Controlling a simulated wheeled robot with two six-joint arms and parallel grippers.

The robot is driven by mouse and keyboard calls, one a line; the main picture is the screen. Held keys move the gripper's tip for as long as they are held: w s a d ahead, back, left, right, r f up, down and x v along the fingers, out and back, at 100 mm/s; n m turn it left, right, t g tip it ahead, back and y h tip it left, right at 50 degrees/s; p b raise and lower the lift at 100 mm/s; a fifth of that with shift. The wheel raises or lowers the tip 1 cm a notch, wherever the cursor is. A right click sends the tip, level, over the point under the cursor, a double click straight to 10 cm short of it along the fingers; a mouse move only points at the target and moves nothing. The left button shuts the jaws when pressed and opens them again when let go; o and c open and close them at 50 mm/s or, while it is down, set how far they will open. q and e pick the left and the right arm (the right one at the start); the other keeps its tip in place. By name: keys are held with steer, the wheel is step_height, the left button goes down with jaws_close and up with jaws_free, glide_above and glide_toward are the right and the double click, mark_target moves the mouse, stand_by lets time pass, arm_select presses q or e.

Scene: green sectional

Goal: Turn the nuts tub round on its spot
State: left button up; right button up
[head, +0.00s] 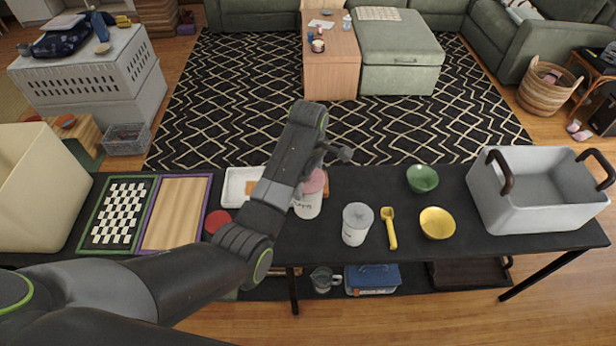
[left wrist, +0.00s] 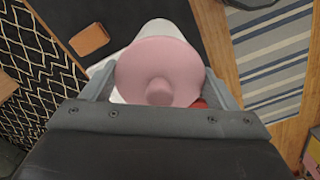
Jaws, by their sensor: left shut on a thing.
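The nuts tub (head: 307,205) is a white tub with dark lettering and a pink lid, on the black table near its middle. In the left wrist view its pink knobbed lid (left wrist: 158,70) fills the space between the fingers, with the white body partly hidden behind it. My left gripper (head: 318,172) is shut on the tub from the far side, and my forearm hides part of the tub in the head view. Whether its base touches the table is hard to tell. My right gripper is not in view.
A white canister (head: 356,224), a yellow scoop (head: 389,228), a yellow bowl (head: 437,222) and a green bowl (head: 422,178) stand to the right. A white tray (head: 233,188) and a red round thing (head: 216,221) lie close on the left. A grey bin (head: 540,200) stands at the right end.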

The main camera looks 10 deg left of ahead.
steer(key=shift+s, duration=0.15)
arm_select(q)
steer(key=shift+n, duration=0.4)
steer(key=n, duration=0.5)
